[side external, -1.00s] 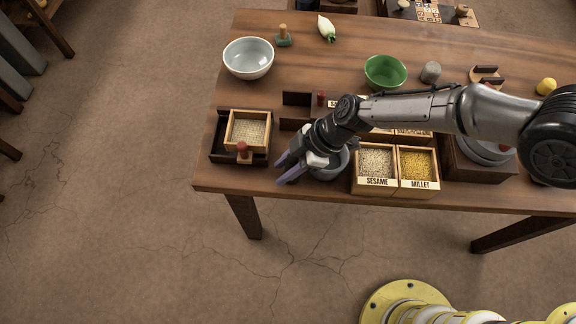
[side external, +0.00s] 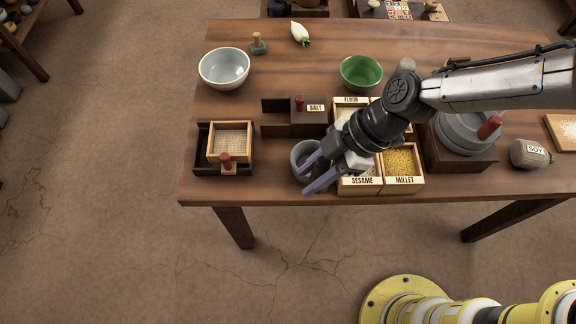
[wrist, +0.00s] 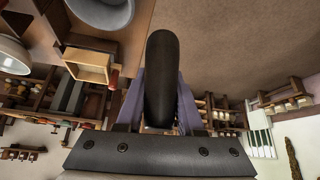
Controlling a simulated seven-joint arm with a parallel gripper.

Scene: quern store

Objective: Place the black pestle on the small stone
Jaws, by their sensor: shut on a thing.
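The black pestle (wrist: 161,85) stands between the purple fingers of my gripper (wrist: 161,100) in the wrist view. My gripper is shut on it, with its rounded end pointing away from the palm. In the side view my gripper (side external: 314,178) hangs at the table's front edge, over the right part of the grey mortar (side external: 300,152) and left of the sesame box. The pestle cannot be made out there. A small grey stone (side external: 407,64) stands behind my arm, right of the green bowl; only its top shows.
The seed boxes (side external: 362,183) and the quern (side external: 462,132) with its red handle lie right of my gripper. The sieve box (side external: 229,142) is left, the salt box (side external: 293,123) behind. White (side external: 224,68) and green (side external: 361,73) bowls stand farther back.

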